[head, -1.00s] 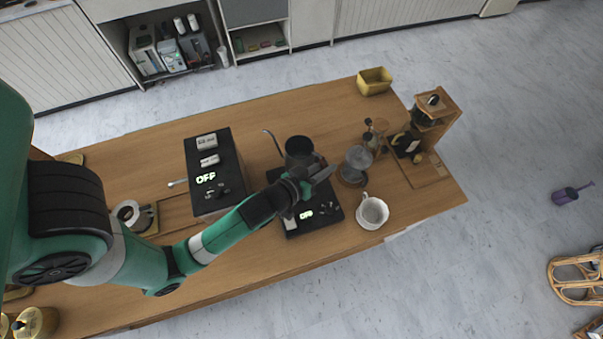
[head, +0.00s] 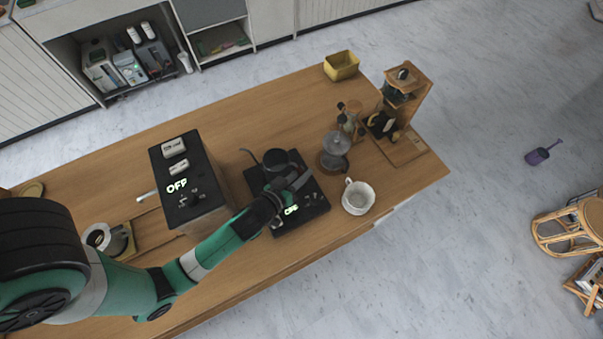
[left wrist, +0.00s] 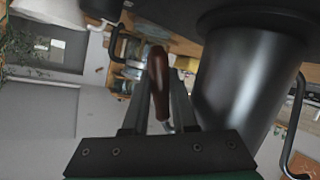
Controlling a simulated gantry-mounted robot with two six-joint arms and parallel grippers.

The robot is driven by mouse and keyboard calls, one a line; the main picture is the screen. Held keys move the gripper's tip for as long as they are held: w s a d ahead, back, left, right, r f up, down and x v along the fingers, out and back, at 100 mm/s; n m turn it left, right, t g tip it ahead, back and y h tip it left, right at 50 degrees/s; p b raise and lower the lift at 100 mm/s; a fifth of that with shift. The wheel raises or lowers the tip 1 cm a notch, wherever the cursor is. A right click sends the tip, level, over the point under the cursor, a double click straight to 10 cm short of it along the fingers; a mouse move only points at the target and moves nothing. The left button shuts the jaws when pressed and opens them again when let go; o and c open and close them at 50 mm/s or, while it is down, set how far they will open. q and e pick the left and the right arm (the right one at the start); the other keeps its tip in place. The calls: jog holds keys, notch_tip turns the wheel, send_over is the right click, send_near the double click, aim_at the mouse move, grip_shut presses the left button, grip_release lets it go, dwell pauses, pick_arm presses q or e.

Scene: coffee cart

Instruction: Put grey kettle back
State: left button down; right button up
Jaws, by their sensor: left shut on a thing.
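The grey kettle (head: 279,161), dark with a thin curved spout, is upright at the back part of a flat black base with a lit display (head: 312,201). I cannot tell whether its bottom touches the base. My left gripper (head: 290,189) is in front of the kettle, shut on its handle. In the left wrist view the brown handle (left wrist: 158,78) is between the two fingers (left wrist: 158,100), and the kettle body (left wrist: 245,85) fills the right side. My right gripper is out of view.
A tall black box with an "OFF" display (head: 184,200) stands left of the base. A glass vessel (head: 335,148) and a white cup (head: 357,197) stand close on the right. A wooden grinder (head: 405,95) and yellow bin (head: 341,65) are farther right. The table's back middle is clear.

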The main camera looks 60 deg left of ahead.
pick_arm(q)
jog(key=shift+r, duration=0.15)
jog(key=c, duration=0.7)
grip_release()
jog(key=shift+f, duration=0.2)
jog(key=shift+r, duration=0.15)
jog(key=shift+s+r, duration=0.1)
jog(key=shift+s, duration=0.05)
jog(key=b+v, duration=0.1)
jog(key=v, duration=1)
jog(key=shift+s+d, duration=0.15)
jog(key=shift+s, duration=0.1)
jog(key=shift+r, duration=0.1)
